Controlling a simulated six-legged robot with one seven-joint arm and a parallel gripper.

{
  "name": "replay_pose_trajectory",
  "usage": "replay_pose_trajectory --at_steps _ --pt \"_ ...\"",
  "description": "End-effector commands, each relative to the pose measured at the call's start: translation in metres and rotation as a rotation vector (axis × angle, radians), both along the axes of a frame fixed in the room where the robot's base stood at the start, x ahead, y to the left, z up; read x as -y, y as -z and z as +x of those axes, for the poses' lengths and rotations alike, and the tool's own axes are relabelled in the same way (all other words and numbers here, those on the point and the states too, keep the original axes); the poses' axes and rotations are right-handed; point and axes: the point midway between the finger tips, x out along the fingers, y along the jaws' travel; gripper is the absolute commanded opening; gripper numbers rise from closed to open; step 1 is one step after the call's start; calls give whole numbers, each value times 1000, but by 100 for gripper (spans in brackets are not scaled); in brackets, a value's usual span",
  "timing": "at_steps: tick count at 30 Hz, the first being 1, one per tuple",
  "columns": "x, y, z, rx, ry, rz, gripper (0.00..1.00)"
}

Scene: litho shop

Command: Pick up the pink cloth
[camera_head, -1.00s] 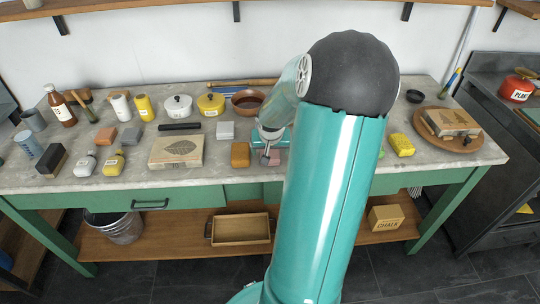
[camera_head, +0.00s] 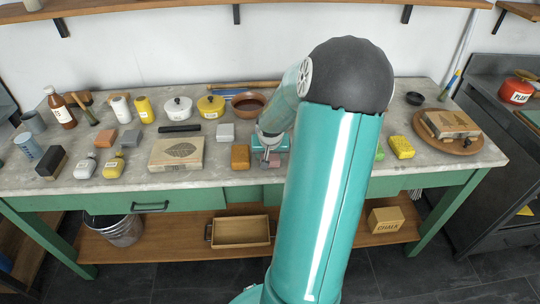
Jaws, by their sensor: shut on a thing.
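The pink cloth (camera_head: 275,161) shows only as a small pink patch on the worktop, beside my arm and under my gripper. Most of it is hidden by my gripper and arm. My gripper (camera_head: 266,160) points down at the front part of the worktop, just right of an orange-brown block (camera_head: 240,156). Its jaws are small and partly hidden, and they look shut at the pink patch. The cloth appears to be at worktop height; I cannot tell whether any of it is lifted.
The grey worktop (camera_head: 60,182) is crowded. A yellow cloth-like item (camera_head: 401,147) and a round wooden board (camera_head: 472,149) lie to the right.

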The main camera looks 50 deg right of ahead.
Motion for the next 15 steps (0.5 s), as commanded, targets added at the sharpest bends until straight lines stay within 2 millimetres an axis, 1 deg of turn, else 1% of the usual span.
replay_pose_trajectory --at_steps 5,8,11,15 --pt "1 -14 0 2 3 -4 38" --pt "2 -30 0 2 4 -6 38" --pt "-8 -43 -6 0 2 -5 38" --pt "-26 -68 -16 0 3 -8 38"
